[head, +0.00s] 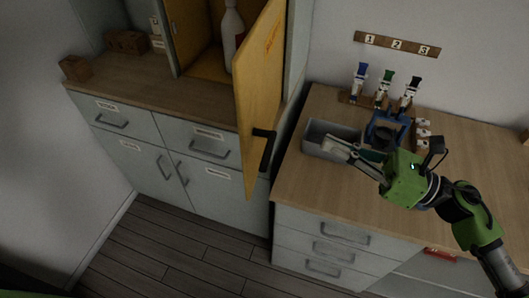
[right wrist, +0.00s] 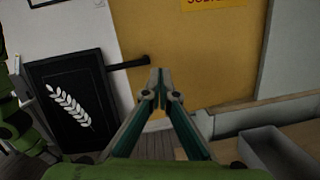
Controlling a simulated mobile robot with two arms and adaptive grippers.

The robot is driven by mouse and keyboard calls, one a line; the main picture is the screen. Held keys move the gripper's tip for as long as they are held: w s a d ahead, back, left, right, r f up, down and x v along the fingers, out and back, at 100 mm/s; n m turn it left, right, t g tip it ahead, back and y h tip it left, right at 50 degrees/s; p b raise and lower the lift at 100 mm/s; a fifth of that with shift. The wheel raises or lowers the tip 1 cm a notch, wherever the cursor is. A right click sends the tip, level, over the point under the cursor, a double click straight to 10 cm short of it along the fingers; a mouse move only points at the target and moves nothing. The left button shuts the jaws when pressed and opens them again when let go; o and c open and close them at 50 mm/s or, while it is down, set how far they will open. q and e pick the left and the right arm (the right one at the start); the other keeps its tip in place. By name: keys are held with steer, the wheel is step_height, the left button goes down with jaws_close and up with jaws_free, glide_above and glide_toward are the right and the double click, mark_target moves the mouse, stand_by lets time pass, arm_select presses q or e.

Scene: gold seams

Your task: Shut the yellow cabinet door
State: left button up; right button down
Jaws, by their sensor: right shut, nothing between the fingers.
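The yellow cabinet door (head: 257,85) stands open in the head view, swung out towards me from the yellow-lined cabinet (head: 207,65). Its black handle (head: 262,150) is near the door's lower end. My right gripper (head: 332,147) is to the right of the door, over the grey bin, with its fingers closed and empty. In the right wrist view the fingertips (right wrist: 160,76) point towards the yellow door (right wrist: 205,55), with the black handle (right wrist: 127,64) just left of them. I cannot tell exactly how far the tips are from the door. My left gripper is not in view.
A white bottle (head: 232,35) stands inside the cabinet. The grey bin (head: 312,150) sits on the right counter (head: 320,190), near a blue stand (head: 375,125) and several coloured-top holders. Brown blocks (head: 125,41) lie on the left counter (head: 150,85). The floor in front is clear.

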steer(key=s+f+n+g, duration=0.2)
steer(key=s+n+g, duration=0.1)
steer(key=n+g, duration=0.15)
steer(key=p, duration=0.7)
glide_toward(250, 152)
steer(key=shift+t, duration=0.35)
steer(key=x, duration=0.5)
steer(key=shift+s+a+r, duration=0.25)
steer(key=shift+s+r, duration=0.05)
steer(key=shift+r, duration=0.15)
steer(key=shift+w+a+f, duration=0.1)
steer(key=shift+a+f, duration=0.05)
steer(key=shift+a, duration=0.25)
steer(key=shift+w+a+f, duration=0.1)
steer(key=shift+a, duration=0.35)
